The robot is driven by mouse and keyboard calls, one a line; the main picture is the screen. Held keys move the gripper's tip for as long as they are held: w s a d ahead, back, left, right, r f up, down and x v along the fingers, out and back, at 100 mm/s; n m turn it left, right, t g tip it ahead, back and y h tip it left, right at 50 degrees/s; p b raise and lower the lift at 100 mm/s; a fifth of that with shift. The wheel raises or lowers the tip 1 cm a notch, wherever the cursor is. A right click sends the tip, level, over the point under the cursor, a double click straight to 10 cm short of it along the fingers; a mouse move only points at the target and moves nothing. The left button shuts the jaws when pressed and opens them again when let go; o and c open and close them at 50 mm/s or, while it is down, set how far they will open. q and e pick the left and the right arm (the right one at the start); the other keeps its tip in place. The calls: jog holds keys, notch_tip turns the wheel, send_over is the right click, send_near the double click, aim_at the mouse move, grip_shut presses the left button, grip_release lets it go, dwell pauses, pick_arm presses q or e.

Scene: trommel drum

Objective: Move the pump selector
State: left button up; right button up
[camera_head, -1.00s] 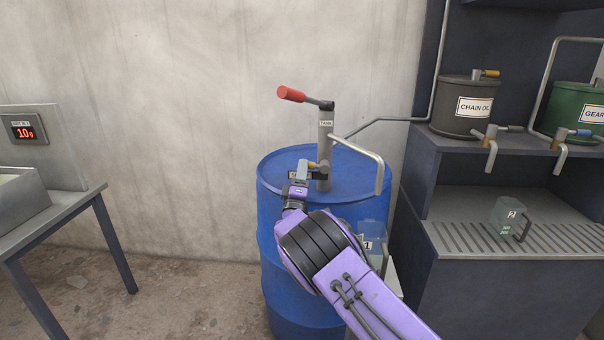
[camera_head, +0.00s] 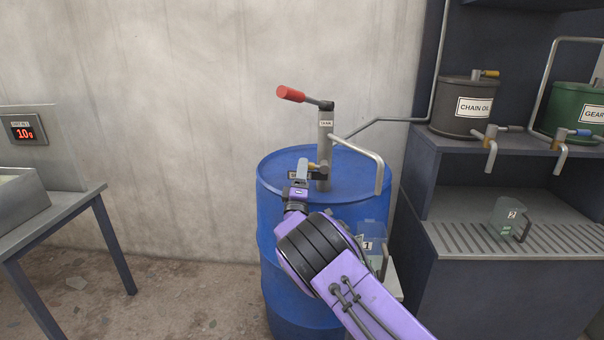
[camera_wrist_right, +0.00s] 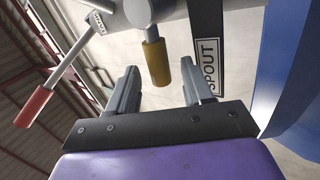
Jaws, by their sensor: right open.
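The hand pump stands on the blue drum (camera_head: 277,200), with a grey post (camera_head: 325,150) labelled TANK and a red-handled lever (camera_head: 291,94). The pump selector is a small lever with a yellow grip (camera_wrist_right: 157,62), low on the post. In the head view it is mostly hidden by my right gripper (camera_head: 302,170). In the right wrist view my right gripper (camera_wrist_right: 160,88) is open, one finger on each side of the yellow grip's end, with gaps showing on both sides. A SPOUT label (camera_wrist_right: 208,67) is beside the right finger. My left gripper is not in view.
The pump's bent spout (camera_head: 370,153) reaches right over the drum. Jug 1 (camera_head: 372,243) is partly behind my right arm. A shelf unit at right holds a chain oil can (camera_head: 453,120), a green can (camera_head: 575,110) and jug 2 (camera_head: 508,215). A metal table (camera_head: 60,222) stands at left.

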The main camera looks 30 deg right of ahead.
jog(key=b+v, duration=0.1)
jog(key=v, duration=0.9)
jog(key=shift+s+f, duration=0.15)
jog(key=shift+f, duration=0.05)
